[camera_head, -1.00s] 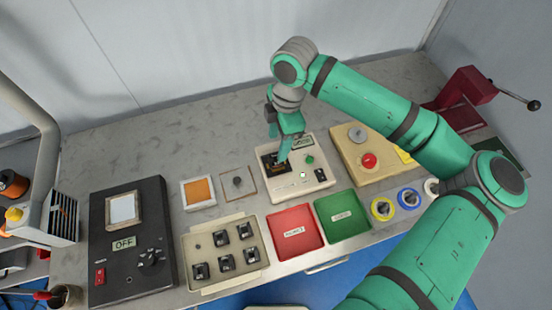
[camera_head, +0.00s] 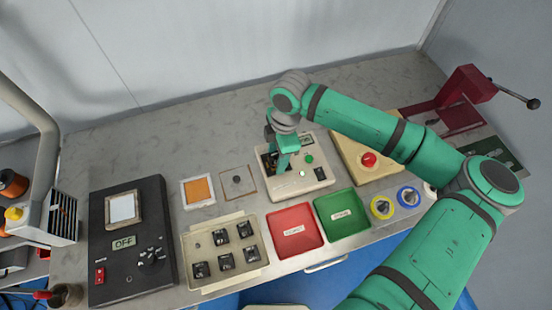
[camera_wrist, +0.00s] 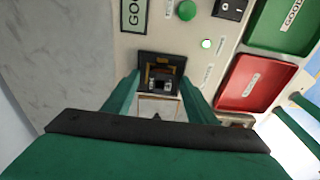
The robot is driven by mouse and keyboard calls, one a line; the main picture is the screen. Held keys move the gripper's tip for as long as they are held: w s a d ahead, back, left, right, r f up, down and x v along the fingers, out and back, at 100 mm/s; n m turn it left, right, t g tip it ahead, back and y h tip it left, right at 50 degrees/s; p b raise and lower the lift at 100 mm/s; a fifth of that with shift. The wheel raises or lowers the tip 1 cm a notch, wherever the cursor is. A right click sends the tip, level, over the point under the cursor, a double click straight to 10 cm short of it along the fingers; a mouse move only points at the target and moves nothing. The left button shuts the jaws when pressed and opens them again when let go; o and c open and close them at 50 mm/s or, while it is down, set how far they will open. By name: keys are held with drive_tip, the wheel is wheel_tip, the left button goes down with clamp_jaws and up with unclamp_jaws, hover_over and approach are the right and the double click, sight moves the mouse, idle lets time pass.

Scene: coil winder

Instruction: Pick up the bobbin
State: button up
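A black bobbin with a copper-coloured winding (camera_wrist: 162,74) sits in the dark nest of the cream tester box (camera_head: 318,182). My gripper (camera_head: 283,165) points down over that nest and hides most of the bobbin in the head view. In the wrist view my gripper (camera_wrist: 160,92) is open, with one green finger on each side of the bobbin. I cannot tell whether the fingers touch it. More small black bobbins (camera_head: 221,238) stand in a cream tray (camera_head: 193,284) at the front.
A red tray (camera_head: 308,246) and a green tray (camera_head: 357,227) lie in front of the tester. A cream box with a red button (camera_head: 368,159) stands to its right. A black unit reading OFF (camera_head: 152,205) is at the left. The back of the bench is clear.

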drive_tip(key=c, duration=1.2)
drive_tip(key=shift+w+r, duration=0.1)
drive_tip(key=shift+r, duration=0.35)
wheel_tip(320, 180, up, 2)
drive_tip(key=shift+a+r, duration=0.1)
drive_tip(key=shift+r, duration=0.15)
drive_tip(key=s+d+r, duration=0.1)
drive_tip(key=s+r, duration=0.2)
drive_tip(key=s, duration=0.1)
drive_tip(key=s+d+r, duration=0.1)
drive_tip(key=s+r, duration=0.2)
drive_tip(key=s, duration=0.2)
drive_tip(key=s+d+r, duration=0.2)
drive_tip(key=s+r, duration=0.1)
drive_tip(key=s, duration=0.1)
drive_tip(key=shift+s+r, duration=0.3)
drive_tip(key=shift+s, duration=0.1)
drive_tip(key=shift+w, duration=0.1)
